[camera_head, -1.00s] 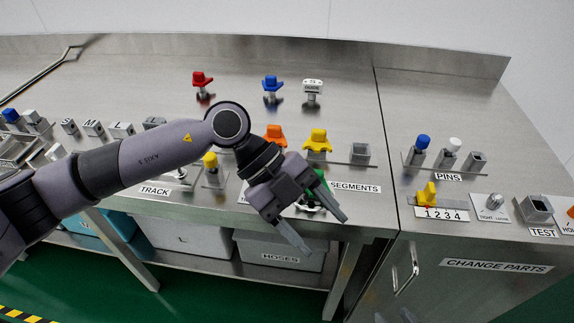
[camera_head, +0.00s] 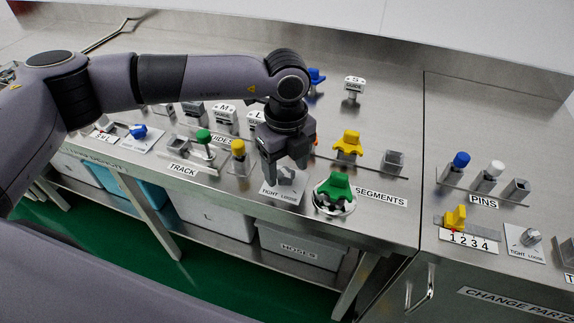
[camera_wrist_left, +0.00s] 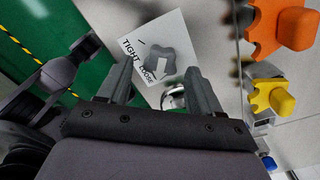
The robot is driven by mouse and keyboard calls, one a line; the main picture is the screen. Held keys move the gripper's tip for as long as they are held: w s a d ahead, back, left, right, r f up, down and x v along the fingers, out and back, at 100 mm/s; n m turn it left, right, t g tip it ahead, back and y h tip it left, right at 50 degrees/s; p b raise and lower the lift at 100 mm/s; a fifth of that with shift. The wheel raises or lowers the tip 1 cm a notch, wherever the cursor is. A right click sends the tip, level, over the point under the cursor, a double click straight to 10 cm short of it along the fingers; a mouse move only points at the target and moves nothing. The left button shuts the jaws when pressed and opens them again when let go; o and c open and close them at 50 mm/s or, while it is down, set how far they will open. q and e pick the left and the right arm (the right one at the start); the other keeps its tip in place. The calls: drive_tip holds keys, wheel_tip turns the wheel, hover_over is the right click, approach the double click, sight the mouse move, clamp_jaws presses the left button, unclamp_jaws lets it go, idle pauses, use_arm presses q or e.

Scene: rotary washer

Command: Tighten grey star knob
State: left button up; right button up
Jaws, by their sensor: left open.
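The grey star knob (camera_head: 287,177) stands on a white plate marked TIGHT and LOOSE (camera_head: 285,196) near the bench's front edge. My left gripper (camera_head: 286,170) points down over it with open fingers, and they partly hide the knob in the head view. In the left wrist view, the star knob (camera_wrist_left: 170,52) shows just ahead of and between the two open fingertips of the left gripper (camera_wrist_left: 160,78). I cannot tell whether either finger touches it. A white mark shows on the knob. My right gripper is not in view.
A green lobed part (camera_head: 333,188) on a round base stands close right of the knob. A yellow part (camera_head: 348,145) and a yellow-topped post (camera_head: 238,155) are nearby. Another small grey knob (camera_head: 530,238) stands at the far right. Bare steel lies behind the parts.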

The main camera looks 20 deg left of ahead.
use_arm(q)
drive_tip(key=shift+f, duration=0.6)
drive_tip(key=shift+c, duration=0.4)
drive_tip(key=c, duration=1)
